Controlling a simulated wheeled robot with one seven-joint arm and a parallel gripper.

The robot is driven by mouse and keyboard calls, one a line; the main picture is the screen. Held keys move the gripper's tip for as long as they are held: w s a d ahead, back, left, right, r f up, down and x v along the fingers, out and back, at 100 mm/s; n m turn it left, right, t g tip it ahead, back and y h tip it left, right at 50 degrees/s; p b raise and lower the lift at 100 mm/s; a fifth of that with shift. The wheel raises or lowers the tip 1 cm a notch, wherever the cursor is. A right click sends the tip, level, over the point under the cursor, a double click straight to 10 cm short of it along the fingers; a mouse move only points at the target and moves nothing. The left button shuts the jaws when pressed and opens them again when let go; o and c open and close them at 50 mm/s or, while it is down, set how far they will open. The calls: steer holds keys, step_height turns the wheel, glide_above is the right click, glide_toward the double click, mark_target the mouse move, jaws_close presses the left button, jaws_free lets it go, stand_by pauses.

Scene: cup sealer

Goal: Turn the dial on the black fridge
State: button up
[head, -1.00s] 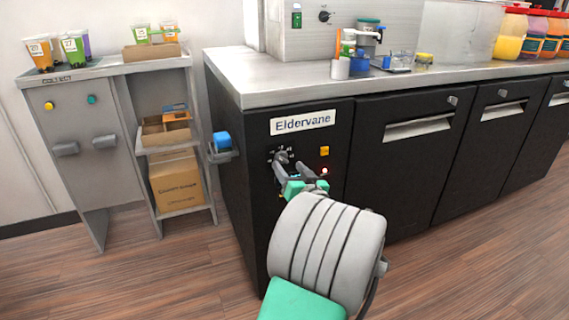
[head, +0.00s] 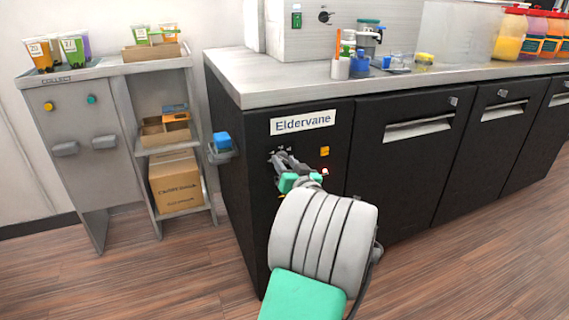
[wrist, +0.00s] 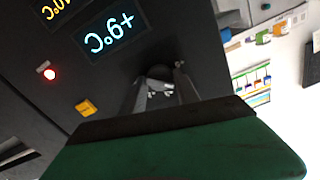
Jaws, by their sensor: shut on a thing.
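The black fridge (head: 235,170) carries an "Eldervane" label on its front panel. My gripper (head: 280,158) is at that panel, below the label, with its fingers on the dial. In the wrist view my gripper (wrist: 162,82) has its two fingers on either side of the dial (wrist: 160,70), which is dark and partly hidden by them. In the head view the gripper mostly covers the dial; a few pale marks show around it.
An orange switch (head: 325,151) and a small red light (wrist: 49,74) sit on the panel beside the dial. A blue item in a grey holder (head: 222,143) juts from the fridge's left side. The steel counter (head: 300,82) overhangs the panel. Open floor lies in front.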

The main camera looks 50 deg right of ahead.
jaws_close()
steer(key=shift+m, duration=0.4)
steer(key=m+p, duration=0.2)
steer(key=m, duration=0.1)
steer(key=shift+r+m+p, duration=0.15)
steer(key=shift+m+p, duration=0.2)
steer(key=shift+m, duration=0.05)
steer(key=m+p, duration=0.3)
steer(key=m, duration=0.1)
steer(key=shift+r+m, duration=0.1)
steer(key=shift+m, duration=0.2)
steer(key=m+p, duration=0.4)
steer(key=m, duration=0.1)
steer(key=m+p, duration=0.3)
steer(key=m, duration=0.1)
steer(key=shift+m+p, duration=0.5)
steer(key=shift+m, duration=0.2)
steer(key=shift+f, duration=0.2)
